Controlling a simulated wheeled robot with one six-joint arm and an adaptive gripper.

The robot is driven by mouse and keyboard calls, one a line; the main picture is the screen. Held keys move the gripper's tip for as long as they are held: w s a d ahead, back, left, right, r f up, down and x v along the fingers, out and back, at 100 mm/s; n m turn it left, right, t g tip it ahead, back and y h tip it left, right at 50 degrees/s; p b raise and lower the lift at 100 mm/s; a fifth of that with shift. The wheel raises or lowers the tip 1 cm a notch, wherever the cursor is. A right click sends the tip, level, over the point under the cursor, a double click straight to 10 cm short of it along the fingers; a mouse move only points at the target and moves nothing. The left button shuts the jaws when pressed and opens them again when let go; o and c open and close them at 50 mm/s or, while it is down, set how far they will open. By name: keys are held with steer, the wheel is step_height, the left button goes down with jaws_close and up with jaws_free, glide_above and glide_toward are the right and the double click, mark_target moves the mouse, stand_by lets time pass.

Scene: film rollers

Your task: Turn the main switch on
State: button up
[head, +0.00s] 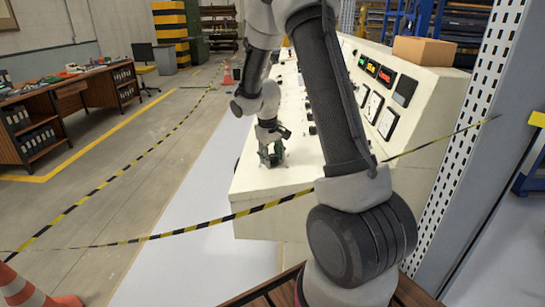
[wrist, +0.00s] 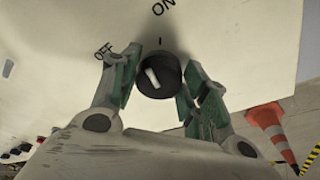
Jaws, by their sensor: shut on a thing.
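The main switch is a round black knob (wrist: 159,76) with a white pointer, on the cream console (head: 250,182) top. In the wrist view the pointer leans up and to the left, between the OFF label (wrist: 104,51) at left and the tick under the ON label (wrist: 163,7) at the top. My gripper (wrist: 161,84) has its green-padded fingers on both sides of the knob and is shut on it. In the head view my gripper (head: 272,157) is down at the near left part of the console top and hides the knob.
Gauges and lit displays (head: 378,72) line the console's raised panel, with a cardboard box (head: 423,51) on top. Striped barrier tape (head: 180,232) runs in front of the console. A traffic cone (head: 28,290) stands at lower left. A perforated metal post (head: 470,130) rises at right.

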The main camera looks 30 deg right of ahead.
steer(key=shift+a+m+h, duration=0.15)
steer(key=shift+m+h, duration=0.45)
steer(key=shift+m, duration=1.6)
steer(key=o, duration=1)
steer(key=v, duration=1.2)
